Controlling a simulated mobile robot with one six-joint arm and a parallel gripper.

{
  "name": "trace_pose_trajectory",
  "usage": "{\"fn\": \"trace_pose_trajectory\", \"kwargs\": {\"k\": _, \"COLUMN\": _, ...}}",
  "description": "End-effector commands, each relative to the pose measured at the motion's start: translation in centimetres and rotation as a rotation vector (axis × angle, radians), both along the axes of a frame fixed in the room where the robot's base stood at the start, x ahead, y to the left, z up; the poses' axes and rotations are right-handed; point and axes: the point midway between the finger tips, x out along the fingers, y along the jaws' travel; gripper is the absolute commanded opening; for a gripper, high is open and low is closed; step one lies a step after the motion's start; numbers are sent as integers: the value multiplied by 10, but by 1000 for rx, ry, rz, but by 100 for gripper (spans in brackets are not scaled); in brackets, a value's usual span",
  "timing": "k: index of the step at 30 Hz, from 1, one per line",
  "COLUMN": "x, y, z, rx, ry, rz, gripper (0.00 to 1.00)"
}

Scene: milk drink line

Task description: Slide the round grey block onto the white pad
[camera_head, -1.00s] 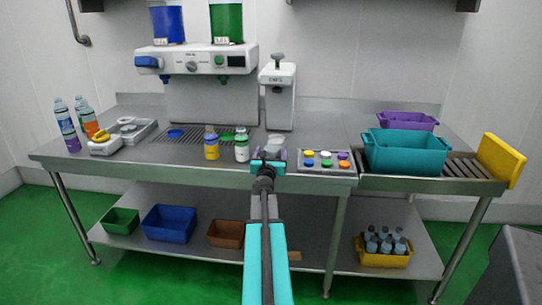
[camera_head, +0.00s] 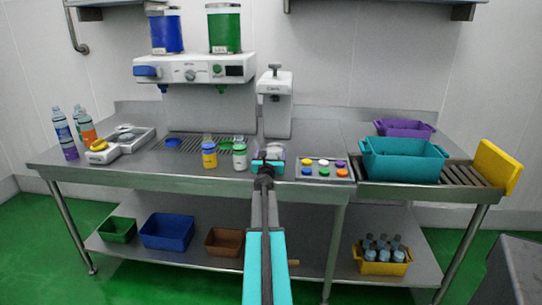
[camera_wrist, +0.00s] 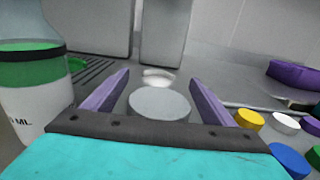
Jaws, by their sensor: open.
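The round grey block (camera_wrist: 159,104) lies on the steel table between the two purple fingers of my gripper (camera_wrist: 160,92) in the wrist view. The fingers stand apart, one on each side of the block; I cannot tell if they touch it. The white pad (camera_wrist: 157,76) lies just beyond the block, in front of the capping machine, and the block hides its near part. In the head view my gripper (camera_head: 268,155) is over the table's front part, below the machine, and mostly hides the block.
A green-banded bottle (camera_wrist: 32,90) stands close left of my gripper, beside a yellow-banded bottle (camera_head: 209,153). A tray of coloured caps (camera_head: 325,178) lies close on the right. The capping machine (camera_head: 275,100) stands behind. A teal bin (camera_head: 403,160) is further right.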

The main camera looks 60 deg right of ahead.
Motion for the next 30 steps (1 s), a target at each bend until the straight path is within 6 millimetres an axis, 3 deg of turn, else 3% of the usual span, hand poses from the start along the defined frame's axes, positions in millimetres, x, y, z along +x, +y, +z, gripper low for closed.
{"fn": "trace_pose_trajectory", "kwargs": {"k": 9, "x": 0, "y": -1, "z": 0, "rx": 0, "ry": 0, "rz": 0, "gripper": 78}}
{"fn": "trace_pose_trajectory", "kwargs": {"k": 18, "x": 0, "y": -1, "z": 0, "rx": 0, "ry": 0, "rz": 0, "gripper": 28}}
{"fn": "trace_pose_trajectory", "kwargs": {"k": 30, "x": 7, "y": -20, "z": 0, "rx": 0, "ry": 0, "rz": -2, "gripper": 28}}
